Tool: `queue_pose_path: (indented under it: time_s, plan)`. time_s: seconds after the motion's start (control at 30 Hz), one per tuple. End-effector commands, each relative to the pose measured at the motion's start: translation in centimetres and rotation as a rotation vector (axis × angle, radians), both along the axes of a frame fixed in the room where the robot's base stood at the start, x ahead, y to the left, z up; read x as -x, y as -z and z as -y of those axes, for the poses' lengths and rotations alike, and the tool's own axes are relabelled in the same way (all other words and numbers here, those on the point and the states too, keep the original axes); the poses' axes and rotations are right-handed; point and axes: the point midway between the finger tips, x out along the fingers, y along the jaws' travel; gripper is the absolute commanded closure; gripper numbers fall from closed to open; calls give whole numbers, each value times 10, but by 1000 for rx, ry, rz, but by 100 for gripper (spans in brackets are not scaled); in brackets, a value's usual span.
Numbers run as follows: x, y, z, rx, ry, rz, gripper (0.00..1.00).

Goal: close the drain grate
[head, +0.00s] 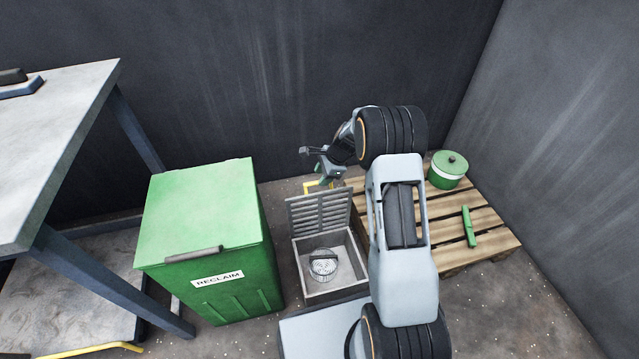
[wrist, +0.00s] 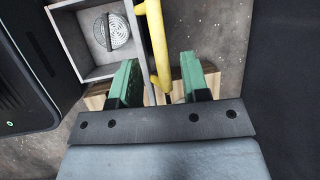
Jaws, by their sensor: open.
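The drain grate (head: 320,211) is a grey slatted panel standing raised, tilted up at the back of the square drain box (head: 296,272). A yellow handle (head: 309,186) shows at its upper edge; it also shows in the wrist view as a yellow bar (wrist: 154,40). My gripper (head: 322,181) is behind the raised grate, by the handle. In the wrist view its green fingers (wrist: 158,77) are open, with the end of the yellow bar between them and gaps visible on both sides. The slats cannot be made out in the wrist view.
A round metal strainer (head: 323,265) sits inside the open box. A green RECLAIM bin (head: 202,215) stands close on the left. A wooden pallet (head: 490,229) with a green pot (head: 447,171) and a green bar (head: 468,227) lies on the right. A workbench (head: 60,130) stands far left.

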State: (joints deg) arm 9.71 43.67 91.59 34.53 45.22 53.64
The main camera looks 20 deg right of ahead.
Motion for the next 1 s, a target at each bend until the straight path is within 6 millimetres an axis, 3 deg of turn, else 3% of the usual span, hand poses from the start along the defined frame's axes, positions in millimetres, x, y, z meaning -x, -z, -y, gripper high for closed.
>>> queue_pose_path:
  time_s: [0.2, 0.63, 1.0]
  plan:
    - [-3, 19, -8, 0, 1, 0, 58]
    - [-4, 22, -9, 0, 0, 1, 59]
    - [-4, 22, -9, 0, 0, 1, 94]
